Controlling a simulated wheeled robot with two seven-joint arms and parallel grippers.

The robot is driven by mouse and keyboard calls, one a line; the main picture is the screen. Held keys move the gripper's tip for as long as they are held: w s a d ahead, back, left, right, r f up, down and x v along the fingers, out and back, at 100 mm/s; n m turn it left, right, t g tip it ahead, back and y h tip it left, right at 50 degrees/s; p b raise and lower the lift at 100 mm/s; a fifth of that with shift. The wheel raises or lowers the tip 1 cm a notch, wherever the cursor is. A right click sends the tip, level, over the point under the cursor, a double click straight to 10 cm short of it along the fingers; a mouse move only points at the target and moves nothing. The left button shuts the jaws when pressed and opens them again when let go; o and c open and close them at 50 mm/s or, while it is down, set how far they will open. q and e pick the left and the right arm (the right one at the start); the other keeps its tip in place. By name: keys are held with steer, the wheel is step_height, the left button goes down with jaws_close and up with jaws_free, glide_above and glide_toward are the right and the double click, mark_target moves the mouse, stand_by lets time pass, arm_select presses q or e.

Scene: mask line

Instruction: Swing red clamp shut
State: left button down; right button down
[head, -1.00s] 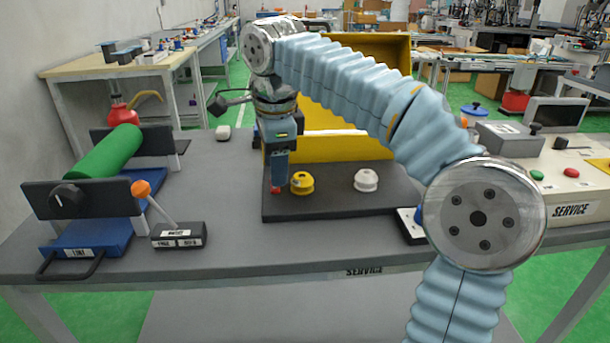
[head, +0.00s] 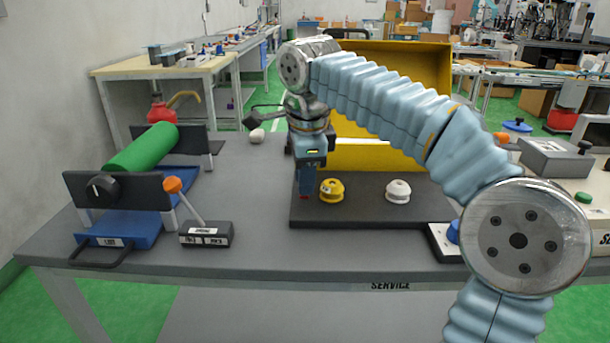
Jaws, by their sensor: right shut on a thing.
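My right gripper (head: 306,187) points straight down at the left end of the dark plate (head: 360,212) on the table. It is shut on a small red part (head: 304,197), of which only a bit shows at the fingertips. The fingers hide the rest, so I cannot tell its shape or how far it is swung. A yellow knob (head: 331,190) stands just right of the fingers, apart from them. A white knob (head: 398,191) stands further right on the same plate. My left gripper is not in view.
A yellow open bin (head: 375,153) stands close behind the plate. At left, a green roller (head: 142,148) sits in a stand with a blue base (head: 120,230). An orange-knobbed lever (head: 172,185) rises by a small black box (head: 207,235). Table between is clear.

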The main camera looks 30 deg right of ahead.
steer(key=shift+d, duration=0.1)
steer(key=d+n, duration=0.1)
steer(key=n, duration=0.1)
steer(key=d+n+y+p, duration=0.1)
steer(key=n, duration=0.1)
steer(key=shift+s+n, duration=0.3)
steer(key=shift+s, duration=0.05)
steer(key=d+n, duration=0.1)
steer(key=n, duration=0.1)
steer(key=d+n, duration=0.1)
steer(key=n, duration=0.1)
steer(key=shift+w+d+n+y, duration=0.1)
steer(key=shift+d+n+y, duration=0.05)
steer(key=shift+n+y, duration=0.2)
steer(key=d+n, duration=0.1)
steer(key=n, duration=0.1)
steer(key=w+d+n, duration=0.1)
steer(key=n, duration=0.1)
steer(key=shift+n+g+y, duration=0.25)
steer(key=shift+g+y, duration=0.05)
steer(key=shift+y, duration=0.05)
steer(key=shift+w+d+n+g, duration=0.1)
steer(key=shift+w+d+n, duration=0.15)
steer(key=shift+n, duration=0.45)
steer(key=shift+w+d+n+g, duration=0.15)
steer(key=shift+w+n, duration=0.1)
steer(key=shift+n, duration=0.45)
steer(key=shift+w+d+n+g, duration=0.1)
steer(key=shift+w+d+n, duration=0.15)
steer(key=shift+n, duration=0.45)
